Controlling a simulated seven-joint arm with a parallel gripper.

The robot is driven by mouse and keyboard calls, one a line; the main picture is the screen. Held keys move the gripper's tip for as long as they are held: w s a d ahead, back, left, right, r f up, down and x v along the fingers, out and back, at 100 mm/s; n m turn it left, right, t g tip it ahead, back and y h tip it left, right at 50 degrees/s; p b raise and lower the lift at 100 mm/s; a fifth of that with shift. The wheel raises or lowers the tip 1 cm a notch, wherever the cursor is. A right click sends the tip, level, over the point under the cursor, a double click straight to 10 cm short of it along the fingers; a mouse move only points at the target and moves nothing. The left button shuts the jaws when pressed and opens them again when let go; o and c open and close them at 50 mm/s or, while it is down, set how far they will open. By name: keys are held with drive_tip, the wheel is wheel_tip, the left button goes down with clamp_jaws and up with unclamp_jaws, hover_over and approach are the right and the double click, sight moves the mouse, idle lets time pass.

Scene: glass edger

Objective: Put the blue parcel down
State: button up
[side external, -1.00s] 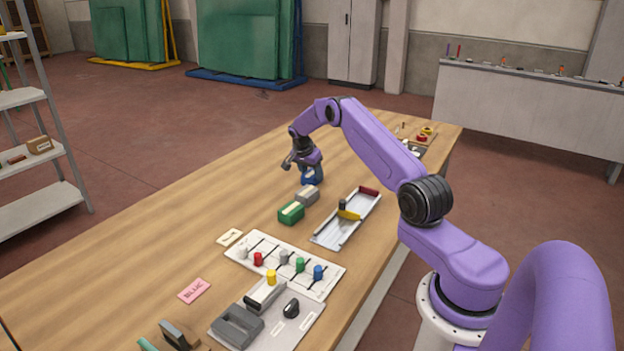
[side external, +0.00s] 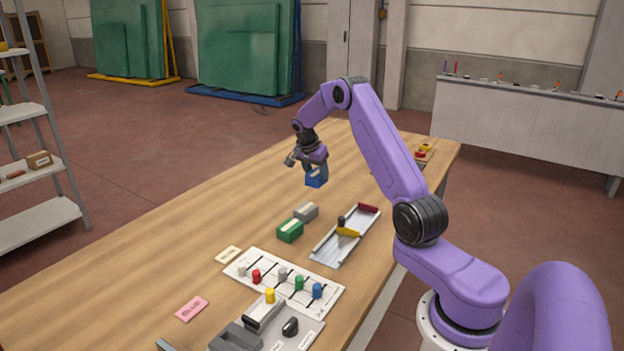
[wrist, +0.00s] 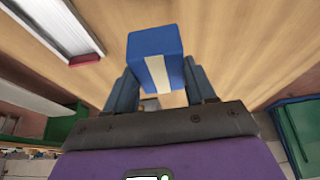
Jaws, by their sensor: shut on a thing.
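The blue parcel (side external: 316,178) is a small box held at the end of my arm, above the wooden table (side external: 200,240). In the wrist view the parcel (wrist: 156,50) is blue with a pale stripe down one face. My gripper (side external: 314,166) is shut on it; its two dark fingers stand on either side of the parcel in the wrist view (wrist: 162,92). In the side view a gap seems to separate the parcel from the tabletop.
Nearer the camera are a green parcel (side external: 290,231), a grey parcel (side external: 306,212) and a metal tray (side external: 330,246) with a yellow part. A white board (side external: 262,287) with several coloured pegs lies nearer still. The table left of the parcel is clear.

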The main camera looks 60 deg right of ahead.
drive_tip(key=s+a+r, duration=0.2)
drive_tip(key=s+a, duration=0.9)
drive_tip(key=s, duration=0.3)
drive_tip(key=s+a+r, duration=0.3)
drive_tip(key=s+a, duration=0.8)
drive_tip(key=s, duration=0.3)
approach(340, 243)
drive_tip(key=shift+s+d+f, duration=0.1)
drive_tip(key=shift+d+f, duration=0.15)
drive_tip(key=shift+d, duration=0.45)
drive_tip(key=shift+d+f, duration=0.1)
drive_tip(key=shift+f, duration=1.6)
drive_tip(key=shift+f, duration=0.1)
drive_tip(key=o, duration=1.2)
drive_tip(key=shift+o, duration=0.2)
